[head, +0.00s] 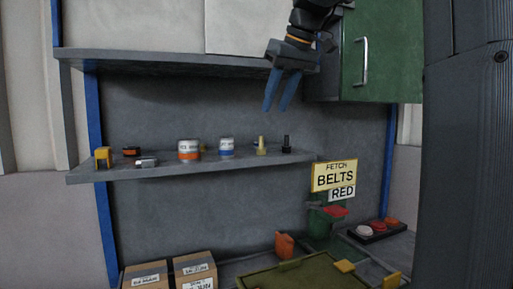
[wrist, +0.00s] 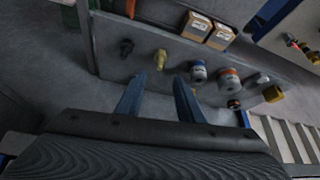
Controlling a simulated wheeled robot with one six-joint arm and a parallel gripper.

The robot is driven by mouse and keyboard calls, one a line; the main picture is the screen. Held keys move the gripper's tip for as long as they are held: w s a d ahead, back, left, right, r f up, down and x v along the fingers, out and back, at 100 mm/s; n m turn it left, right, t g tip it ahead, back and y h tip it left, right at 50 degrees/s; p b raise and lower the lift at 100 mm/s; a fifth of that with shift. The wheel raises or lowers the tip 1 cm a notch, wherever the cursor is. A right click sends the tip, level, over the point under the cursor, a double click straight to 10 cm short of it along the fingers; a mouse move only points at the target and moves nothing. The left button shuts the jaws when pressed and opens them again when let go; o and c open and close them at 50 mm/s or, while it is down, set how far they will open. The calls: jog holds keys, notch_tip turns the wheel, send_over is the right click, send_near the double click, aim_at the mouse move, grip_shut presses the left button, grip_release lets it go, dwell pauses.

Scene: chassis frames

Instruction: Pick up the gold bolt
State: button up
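The gold bolt (head: 261,146) stands upright on the grey shelf (head: 185,168), between a blue-and-white can and a black bolt (head: 286,145). In the wrist view the gold bolt (wrist: 161,59) shows just beyond the fingertips, roughly centred between them. My gripper (head: 277,107) hangs above the shelf, its blue fingers pointing down, clear of the bolt. In the wrist view my gripper (wrist: 159,80) has its fingers apart with nothing between them.
A blue-and-white can (head: 226,147), orange-and-white can (head: 189,151) and yellow bracket-like piece (head: 103,157) stand left on the shelf. An upper shelf (head: 160,62) and green cabinet (head: 382,55) are near my gripper. Cardboard boxes (head: 146,276) sit below.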

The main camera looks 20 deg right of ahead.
aim_at(263, 148)
jog(key=x, duration=0.3)
jog(key=p+x, duration=0.1)
jog(key=x, duration=0.3)
jog(key=p+x, duration=0.1)
jog(key=x, duration=0.3)
jog(key=shift+w, duration=0.3)
jog(key=shift+r, duration=0.1)
grip_shut()
